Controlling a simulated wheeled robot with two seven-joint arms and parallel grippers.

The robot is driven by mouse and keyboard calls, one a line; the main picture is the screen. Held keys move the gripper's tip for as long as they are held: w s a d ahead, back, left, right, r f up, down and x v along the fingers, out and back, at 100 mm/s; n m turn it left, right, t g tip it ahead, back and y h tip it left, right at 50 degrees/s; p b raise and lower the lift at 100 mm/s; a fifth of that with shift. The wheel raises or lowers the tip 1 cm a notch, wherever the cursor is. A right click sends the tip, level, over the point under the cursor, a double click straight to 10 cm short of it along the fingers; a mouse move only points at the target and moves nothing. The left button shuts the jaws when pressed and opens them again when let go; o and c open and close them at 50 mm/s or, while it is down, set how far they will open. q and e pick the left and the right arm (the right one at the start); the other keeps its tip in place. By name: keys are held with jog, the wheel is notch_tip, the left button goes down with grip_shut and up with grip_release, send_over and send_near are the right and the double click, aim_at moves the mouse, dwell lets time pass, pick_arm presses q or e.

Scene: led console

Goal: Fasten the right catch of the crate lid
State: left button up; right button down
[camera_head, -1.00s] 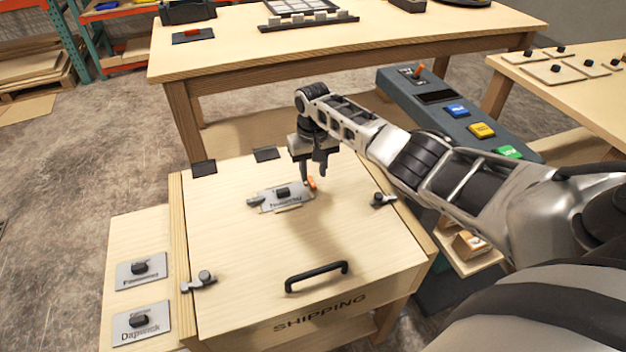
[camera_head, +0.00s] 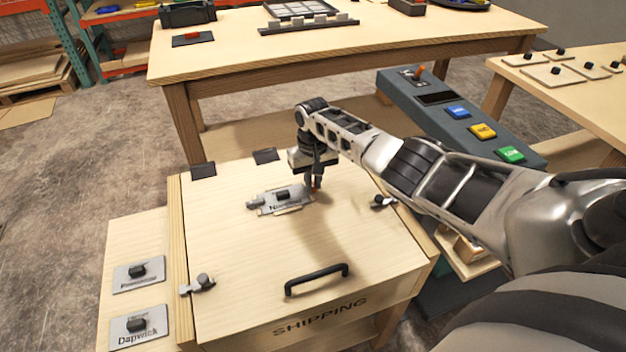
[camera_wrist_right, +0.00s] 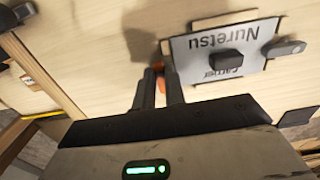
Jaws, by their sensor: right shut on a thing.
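The crate lid (camera_head: 240,240) is down on the wooden crate. Its right catch (camera_head: 383,202), grey with a dark knob, sits near the lid's right edge, apart from my gripper. My right gripper (camera_head: 315,184) points down over the lid, left of that catch, at the right end of a grey nameplate (camera_head: 283,197). It is shut on a small orange piece; orange also shows between the fingers in the right wrist view (camera_wrist_right: 159,73). The fingers hide most of this piece. The plate reads "Nuretsu" in the wrist view (camera_wrist_right: 232,45). My left gripper is not in view.
The left catch (camera_head: 198,284) sits at the lid's left edge. A black handle (camera_head: 317,278) stands up near the front. A side shelf holds two nameplates (camera_head: 138,275). A console with coloured buttons (camera_head: 457,111) stands behind my right arm.

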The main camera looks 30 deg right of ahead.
jog(key=shift+n, duration=0.3)
jog(key=n, duration=0.3)
jog(key=shift+n, duration=0.4)
jog(key=n, duration=0.9)
jog(key=shift+r+n, duration=0.1)
jog(key=shift+n, duration=2.1)
jog(key=c, duration=1.5)
grip_release()
jog(key=shift+o, duration=0.2)
